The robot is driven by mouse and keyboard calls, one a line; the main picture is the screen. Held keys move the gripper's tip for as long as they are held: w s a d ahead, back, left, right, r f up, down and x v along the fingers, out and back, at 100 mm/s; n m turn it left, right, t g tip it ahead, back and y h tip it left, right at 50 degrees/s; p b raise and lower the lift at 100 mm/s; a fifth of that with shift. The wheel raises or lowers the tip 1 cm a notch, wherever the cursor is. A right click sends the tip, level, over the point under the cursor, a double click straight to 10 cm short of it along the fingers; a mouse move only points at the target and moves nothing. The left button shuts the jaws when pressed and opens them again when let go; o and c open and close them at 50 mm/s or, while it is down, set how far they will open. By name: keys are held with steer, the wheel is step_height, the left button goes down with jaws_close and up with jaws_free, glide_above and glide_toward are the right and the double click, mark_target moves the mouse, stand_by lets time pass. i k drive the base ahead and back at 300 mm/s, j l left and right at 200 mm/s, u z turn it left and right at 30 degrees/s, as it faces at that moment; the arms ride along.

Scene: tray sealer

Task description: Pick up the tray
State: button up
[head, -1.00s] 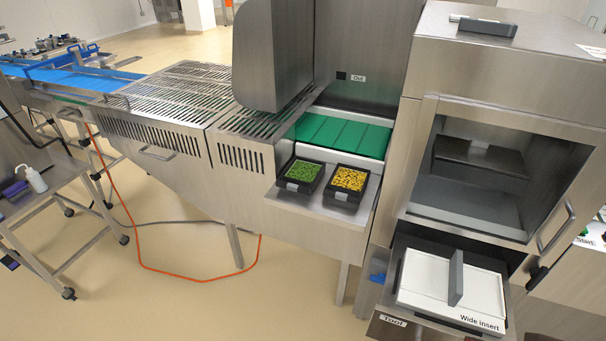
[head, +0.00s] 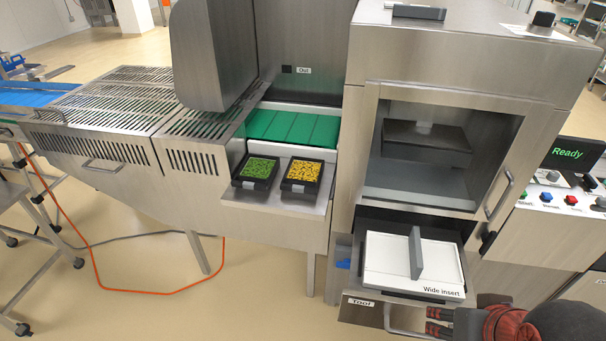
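Two black trays sit side by side on a steel shelf (head: 270,211) at the end of the green belt. The left tray (head: 249,185) holds green contents, and the right tray (head: 298,188) holds yellow contents. Both have a light label on the front. My gripper (head: 432,322) shows at the bottom right edge, below the insert drawer and far from both trays. It is small and partly cut off, and I cannot tell whether its fingers are open or shut.
The sealer's open drawer (head: 380,292) holds a white plate marked "Wide insert" (head: 395,262) with an upright grey divider (head: 416,254). The sealing chamber (head: 420,195) is above it. A control panel (head: 559,197) reads "Ready". A green belt (head: 295,127) lies behind the trays. An orange cable (head: 130,291) lies on the floor.

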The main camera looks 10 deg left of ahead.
mark_target(256, 172)
steer(key=i+j+u, duration=0.3)
steer(key=i+j, duration=0.35)
steer(key=j, duration=0.25)
steer(key=i+j+u, duration=0.3)
steer(key=i+j, duration=0.4)
steer(key=j, duration=0.1)
